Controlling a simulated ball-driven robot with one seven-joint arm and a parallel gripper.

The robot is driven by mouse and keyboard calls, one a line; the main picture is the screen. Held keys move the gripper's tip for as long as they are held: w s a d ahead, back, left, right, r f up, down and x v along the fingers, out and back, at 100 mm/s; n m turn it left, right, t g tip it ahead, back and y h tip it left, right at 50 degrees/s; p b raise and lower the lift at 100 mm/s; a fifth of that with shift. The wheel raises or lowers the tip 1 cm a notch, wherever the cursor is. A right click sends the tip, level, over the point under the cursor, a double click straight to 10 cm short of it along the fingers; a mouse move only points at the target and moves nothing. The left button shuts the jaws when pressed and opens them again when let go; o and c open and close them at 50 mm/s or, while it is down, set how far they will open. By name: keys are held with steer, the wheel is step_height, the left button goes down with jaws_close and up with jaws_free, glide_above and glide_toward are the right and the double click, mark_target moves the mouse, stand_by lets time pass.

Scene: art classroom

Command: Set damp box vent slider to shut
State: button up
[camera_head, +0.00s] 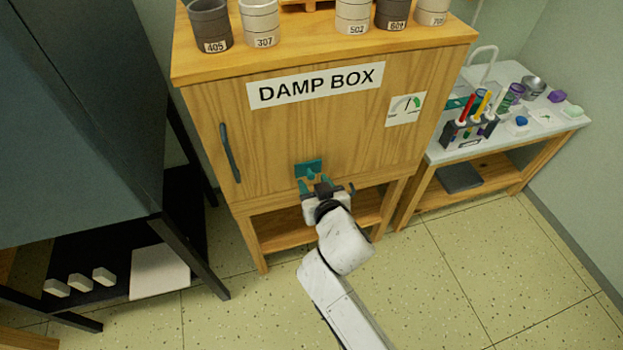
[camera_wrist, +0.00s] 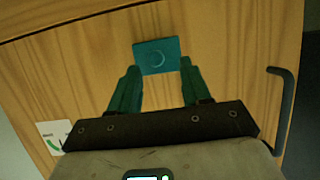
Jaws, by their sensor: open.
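The damp box (camera_head: 290,130) is a wooden cabinet with a "DAMP BOX" label on its front. A teal vent slider plate (camera_head: 308,168) sits low on that front. In the wrist view the teal plate (camera_wrist: 157,55) shows a round mark at its middle. My gripper (camera_head: 318,184) is at the lower front of the box, just below the plate. In the wrist view my gripper's two teal fingers (camera_wrist: 157,78) are apart and point at the plate, one near each lower side. Nothing shows between them. I cannot tell whether the fingertips touch the plate.
A dark door handle (camera_head: 230,153) is on the box's left side and a gauge card (camera_head: 405,108) at its upper right. Several numbered pots (camera_head: 260,22) stand on top. A side table (camera_head: 492,135) with art tools is at right. The floor in front is clear.

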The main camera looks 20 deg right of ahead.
steer(key=v, duration=0.8)
steer(key=shift+p, duration=0.35)
steer(key=s+d+f+m+g+h+p, duration=0.1)
steer(key=s+d+g+h+p, duration=0.1)
steer(key=s+d+g+p, duration=0.65)
steer(key=s+d+g+y, duration=0.1)
steer(key=s+d+g, duration=0.1)
steer(key=s, duration=0.7)
steer(key=s+d+r+g+p, duration=0.1)
steer(key=s+d+g, duration=0.1)
steer(key=s, duration=0.8)
steer(key=shift+s+d+r+n+y, duration=0.2)
steer(key=shift+s+d+n+y, duration=0.1)
steer(key=shift+d+y, duration=0.15)
